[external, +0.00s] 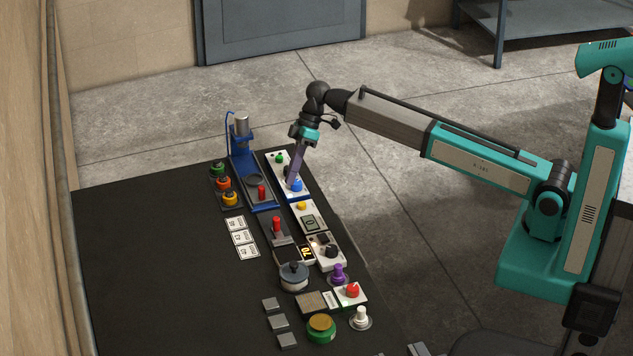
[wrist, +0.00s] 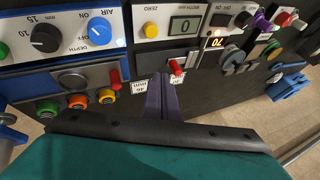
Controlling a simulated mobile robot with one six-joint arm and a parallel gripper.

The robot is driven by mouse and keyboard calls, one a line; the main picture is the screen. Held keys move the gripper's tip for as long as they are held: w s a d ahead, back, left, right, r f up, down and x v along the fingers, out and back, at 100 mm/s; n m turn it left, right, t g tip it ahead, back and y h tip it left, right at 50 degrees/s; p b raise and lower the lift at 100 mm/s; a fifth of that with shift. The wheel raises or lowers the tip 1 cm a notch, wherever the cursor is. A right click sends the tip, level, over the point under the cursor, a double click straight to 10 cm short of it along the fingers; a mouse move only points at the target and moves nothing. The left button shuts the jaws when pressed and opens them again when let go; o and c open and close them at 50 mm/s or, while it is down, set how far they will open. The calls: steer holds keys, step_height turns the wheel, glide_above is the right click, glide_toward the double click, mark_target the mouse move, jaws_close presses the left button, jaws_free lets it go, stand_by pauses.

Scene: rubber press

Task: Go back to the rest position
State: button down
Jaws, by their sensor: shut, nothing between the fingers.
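My gripper (external: 292,183) is shut and empty, pointing down with its purple fingers over the white panel (external: 277,156) at the table's far right edge. The fingertips appear beside the blue knob (external: 297,186); I cannot tell whether they touch it. In the wrist view the shut fingers (wrist: 163,80) show in the middle, with the blue AIR knob (wrist: 97,32) up and to their left. A black knob (wrist: 45,38) sits on the same panel. My arm reaches in from the right.
The blue press (external: 242,150) stands left of the panel. Red levers (external: 277,224), a meter (external: 309,222), a round pot (external: 294,277) and several buttons line the black table (external: 150,270). The table's left part is bare. Open floor lies beyond its right edge.

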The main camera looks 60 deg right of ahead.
steer(key=d+f+m+h, duration=0.1)
steer(key=d+f, duration=0.1)
steer(key=d, duration=0.2)
steer(key=d+f+m+t+h, duration=0.1)
steer(key=d+f+h, duration=0.1)
steer(key=d, duration=0.2)
steer(key=s+d+f+m+h, duration=0.1)
steer(key=d+f+h, duration=0.1)
steer(key=d, duration=0.3)
steer(key=shift+d+f+t, duration=0.1)
steer(key=shift+t, duration=0.2)
steer(key=s+d+f+m+h+b, duration=0.1)
steer(key=s+d+f+h, duration=0.1)
steer(key=d+f, duration=0.35)
steer(key=s+a+f+m+g+b, duration=0.1)
steer(key=s+a+f+g, duration=0.1)
steer(key=s+f, duration=1.05)
steer(key=s+a+f+m+g+b, duration=0.1)
steer(key=s+f+g+b, duration=0.1)
steer(key=s+f, duration=1)
steer(key=s+a+f+g+b, duration=0.1)
steer(key=s+a+f+g, duration=0.1)
steer(key=s+f, duration=0.6)
steer(key=s+a+f+m+g+b, duration=0.1)
steer(key=s+f+g, duration=0.1)
steer(key=s+f, duration=0.7)
steer(key=s, duration=0.6)
steer(key=shift+a, duration=0.35)
steer(key=c, duration=2.5)
jaws_free()
